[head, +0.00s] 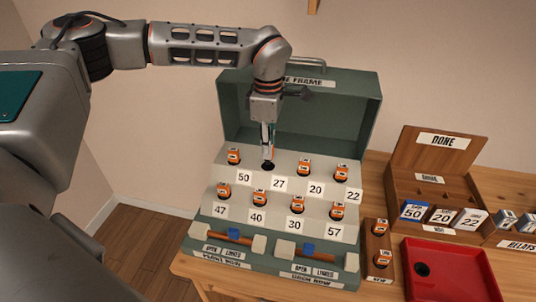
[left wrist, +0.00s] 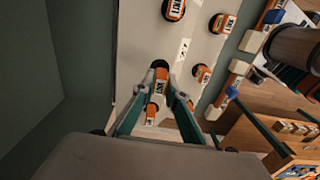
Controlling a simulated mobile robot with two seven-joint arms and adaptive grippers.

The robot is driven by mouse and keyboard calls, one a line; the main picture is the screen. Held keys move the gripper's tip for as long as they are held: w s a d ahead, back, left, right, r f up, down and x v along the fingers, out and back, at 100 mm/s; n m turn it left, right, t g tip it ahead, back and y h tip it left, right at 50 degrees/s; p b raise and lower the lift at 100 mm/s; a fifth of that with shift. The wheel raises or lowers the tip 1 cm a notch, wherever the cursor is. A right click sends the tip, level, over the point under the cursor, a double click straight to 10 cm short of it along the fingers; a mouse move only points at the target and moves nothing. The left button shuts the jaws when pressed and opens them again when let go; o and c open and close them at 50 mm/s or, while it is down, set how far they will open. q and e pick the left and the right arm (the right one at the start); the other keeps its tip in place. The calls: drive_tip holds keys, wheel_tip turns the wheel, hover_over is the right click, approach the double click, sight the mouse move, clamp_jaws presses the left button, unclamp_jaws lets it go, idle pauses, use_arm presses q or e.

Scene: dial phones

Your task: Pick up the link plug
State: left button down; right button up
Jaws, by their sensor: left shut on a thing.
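Orange link plugs with white LINK labels stand in two rows on the grey stepped panel of the green frame case (head: 230,110). My left gripper (head: 268,155) points down at the upper-row place above the 27 card. In the left wrist view its two green-sided fingers (left wrist: 159,98) are shut around an orange link plug (left wrist: 158,84). In the head view the fingers mostly hide this plug; a black round part (head: 268,166) shows under the tips. I cannot tell whether the plug is still seated. My right gripper is in neither view.
Neighbouring plugs stand close at 50 (head: 234,155) and 20 (head: 305,166). The open case lid rises behind the gripper. To the right are a wooden holder (head: 377,258) with plugs, a red tray (head: 450,275) and a wooden DONE box (head: 430,150) with number cards.

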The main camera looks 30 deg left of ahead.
use_arm(q)
wheel_tip(320, 180, up, 17)
drive_tip(key=shift+f, duration=0.15)
idle(1.4)
